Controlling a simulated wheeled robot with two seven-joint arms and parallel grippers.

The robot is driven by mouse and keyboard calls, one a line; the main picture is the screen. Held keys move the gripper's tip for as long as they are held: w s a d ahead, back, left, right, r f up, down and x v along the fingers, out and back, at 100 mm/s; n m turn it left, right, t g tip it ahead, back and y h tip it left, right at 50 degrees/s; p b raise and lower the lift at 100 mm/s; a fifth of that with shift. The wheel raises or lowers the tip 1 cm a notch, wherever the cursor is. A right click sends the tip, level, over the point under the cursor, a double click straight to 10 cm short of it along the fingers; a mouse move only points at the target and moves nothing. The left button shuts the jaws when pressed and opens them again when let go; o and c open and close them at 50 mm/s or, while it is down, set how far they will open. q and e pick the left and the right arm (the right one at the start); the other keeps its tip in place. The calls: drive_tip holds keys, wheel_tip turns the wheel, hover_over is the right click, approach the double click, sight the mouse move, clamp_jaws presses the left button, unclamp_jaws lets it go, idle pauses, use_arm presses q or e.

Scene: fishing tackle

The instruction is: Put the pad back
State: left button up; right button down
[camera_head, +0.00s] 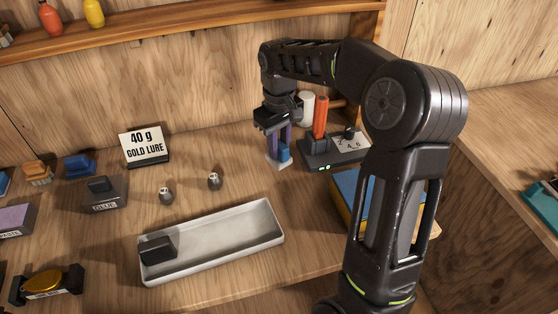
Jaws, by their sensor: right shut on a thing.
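My right gripper (278,145) reaches down from above, right of the middle, and is shut on a small blue block with a pale base (284,154). This seems to be the pad, and the fingers hide part of it. It is close to the tabletop, just left of a dark device (320,159) with small green lights. I cannot tell whether the pad touches the table. A similar blue block (80,166) sits at the left. My left gripper is not in view.
A pale tray (225,243) holds a dark block (157,249). Two small grey weights (214,181) stand behind it. A "40 g GOLD LURE" sign (144,146) and a glue box (105,193) stand left. Bare wood lies between tray and gripper.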

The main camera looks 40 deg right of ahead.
sight(279, 160)
drive_tip(key=shift+f, duration=0.65)
drive_tip(key=shift+f, duration=1.85)
drive_tip(key=shift+f, duration=0.15)
drive_tip(key=c, duration=1.2)
unclamp_jaws()
wheel_tip(279, 160, up, 12)
drive_tip(key=shift+r, duration=0.15)
